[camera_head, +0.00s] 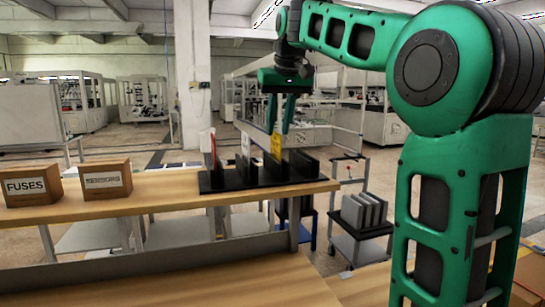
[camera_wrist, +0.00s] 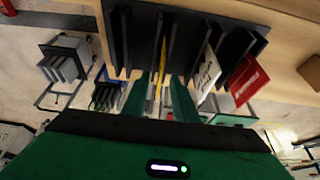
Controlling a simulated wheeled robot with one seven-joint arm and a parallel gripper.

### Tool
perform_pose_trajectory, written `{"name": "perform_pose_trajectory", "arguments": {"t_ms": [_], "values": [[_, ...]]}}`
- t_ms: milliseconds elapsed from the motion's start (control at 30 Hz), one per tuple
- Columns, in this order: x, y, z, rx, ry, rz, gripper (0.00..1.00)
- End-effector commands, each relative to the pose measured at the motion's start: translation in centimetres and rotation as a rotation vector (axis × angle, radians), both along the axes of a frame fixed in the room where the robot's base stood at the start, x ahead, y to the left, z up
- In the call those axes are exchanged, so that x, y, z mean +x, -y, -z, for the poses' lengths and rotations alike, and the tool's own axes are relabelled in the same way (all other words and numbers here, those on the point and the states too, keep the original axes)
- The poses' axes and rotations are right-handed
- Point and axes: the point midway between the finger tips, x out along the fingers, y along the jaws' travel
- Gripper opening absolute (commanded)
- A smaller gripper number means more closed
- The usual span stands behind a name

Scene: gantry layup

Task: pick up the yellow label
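The yellow label (camera_head: 276,145) stands upright in a slot of the black rack (camera_head: 225,184) on the wooden table. In the wrist view the yellow label (camera_wrist: 163,48) is seen nearly edge-on, between the rack's dark dividers. My gripper (camera_head: 280,130) is above it, pointing down, with its two green fingers apart. In the wrist view my gripper (camera_wrist: 162,88) is open, and the label lines up with the gap between the fingers. The fingertips are about level with the label's top edge; I cannot tell whether they touch it. The label's lower part is hidden in the rack.
A white label (camera_head: 246,143) and a red label (camera_head: 209,143) stand in slots to the left. Boxes marked FUSES (camera_head: 26,186) and SENSORS (camera_head: 104,180) sit further left on the table. A cart (camera_head: 361,236) with grey panels stands right of the table.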

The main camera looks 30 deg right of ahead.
Motion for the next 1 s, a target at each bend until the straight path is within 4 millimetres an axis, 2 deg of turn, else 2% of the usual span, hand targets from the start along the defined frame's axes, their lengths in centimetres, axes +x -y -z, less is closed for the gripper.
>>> {"name": "perform_pose_trajectory", "arguments": {"t_ms": [267, 533, 867, 1000], "values": [[0.7, 0.1, 1.8, 0.0, -0.001, 0.0, 0.26], [2.0, 0.3, 5.2, 0.001, -0.002, 0.001, 0.26], [2.3, 0.4, 5.8, 0.001, 0.001, 0.001, 0.26], [2.3, 0.4, 5.8, 0.001, 0.001, 0.001, 0.0]]}}
